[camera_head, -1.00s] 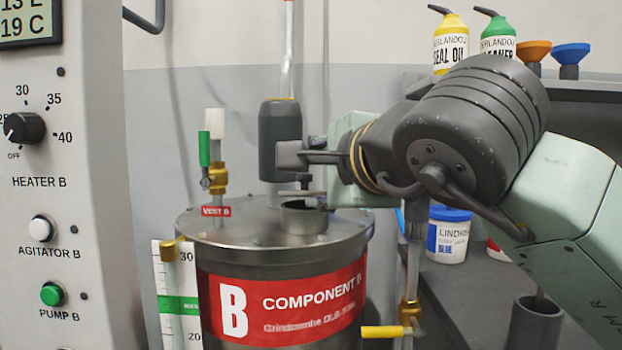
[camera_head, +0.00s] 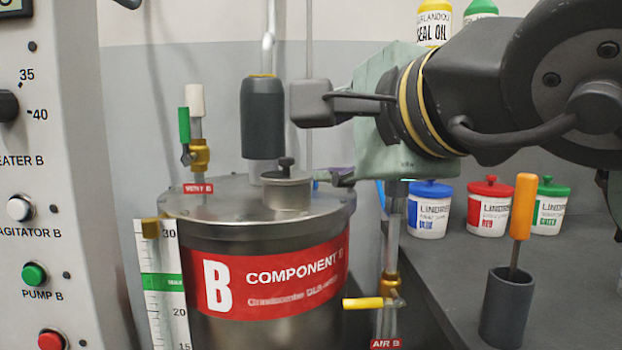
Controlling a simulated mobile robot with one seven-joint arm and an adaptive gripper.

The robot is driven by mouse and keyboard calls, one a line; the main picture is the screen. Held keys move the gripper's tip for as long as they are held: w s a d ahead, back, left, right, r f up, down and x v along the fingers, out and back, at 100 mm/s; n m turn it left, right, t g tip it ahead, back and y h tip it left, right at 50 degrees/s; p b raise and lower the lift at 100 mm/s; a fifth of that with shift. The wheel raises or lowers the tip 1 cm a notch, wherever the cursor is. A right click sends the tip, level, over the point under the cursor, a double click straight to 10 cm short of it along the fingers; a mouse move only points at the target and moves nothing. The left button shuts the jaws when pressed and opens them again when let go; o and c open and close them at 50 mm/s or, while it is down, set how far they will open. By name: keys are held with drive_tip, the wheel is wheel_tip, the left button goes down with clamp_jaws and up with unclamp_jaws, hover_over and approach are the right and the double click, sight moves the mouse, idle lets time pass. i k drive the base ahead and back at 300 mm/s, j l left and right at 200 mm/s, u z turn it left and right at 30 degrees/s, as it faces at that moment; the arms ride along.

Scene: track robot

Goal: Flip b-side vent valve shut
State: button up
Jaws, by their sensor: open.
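The B vent valve is at the left of the tank lid. Its green lever (camera_head: 184,125) stands upright, in line with the vertical pipe, above a brass body (camera_head: 200,157). A red vent label (camera_head: 198,188) is at its foot. My gripper (camera_head: 342,179) is mostly hidden behind my pale green wrist; a dark finger shows just right of the small lidded port on the tank. It is open and well to the right of the vent valve, apart from it.
The B tank (camera_head: 262,285) has a knobbed cap (camera_head: 286,168) on its port and a dark cylinder (camera_head: 262,117) above its lid, between gripper and valve. The yellow-handled air valve (camera_head: 363,303) is lower right. The control panel (camera_head: 45,250) stands close at left.

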sight(184, 119)
drive_tip(key=k+l, duration=0.25)
drive_tip(key=k, duration=0.2)
drive_tip(key=k+l, duration=0.3)
drive_tip(key=k, duration=0.15)
